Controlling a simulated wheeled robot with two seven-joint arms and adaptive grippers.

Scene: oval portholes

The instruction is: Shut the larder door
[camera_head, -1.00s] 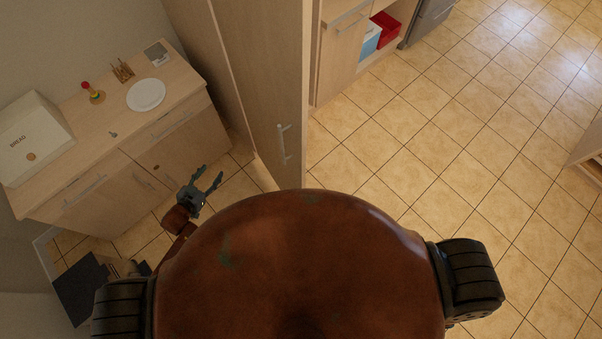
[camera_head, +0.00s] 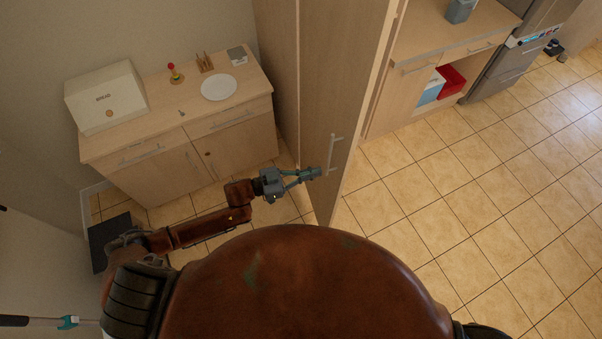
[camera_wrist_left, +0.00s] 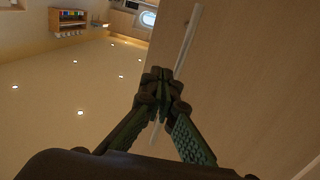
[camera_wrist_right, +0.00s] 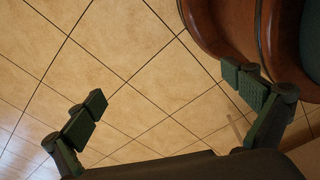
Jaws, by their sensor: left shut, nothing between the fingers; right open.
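The larder door (camera_head: 345,90) is a tall light wood panel standing open in the middle of the head view, with a pale vertical bar handle (camera_head: 333,153). My left gripper (camera_head: 317,173) is shut and empty, its fingertips close to the handle. In the left wrist view the shut fingertips (camera_wrist_left: 161,78) overlap the handle (camera_wrist_left: 188,40) in front of the door face (camera_wrist_left: 245,80); I cannot tell whether they touch it. My right gripper (camera_wrist_right: 170,90) is open and empty above floor tiles in the right wrist view; it is hidden in the head view.
A counter (camera_head: 150,105) at the left carries a bread box (camera_head: 105,97), a white plate (camera_head: 219,87) and small items. Another counter with a red bin (camera_head: 451,78) and a fridge (camera_head: 510,60) stand beyond the door. Tiled floor (camera_head: 470,200) at right is clear.

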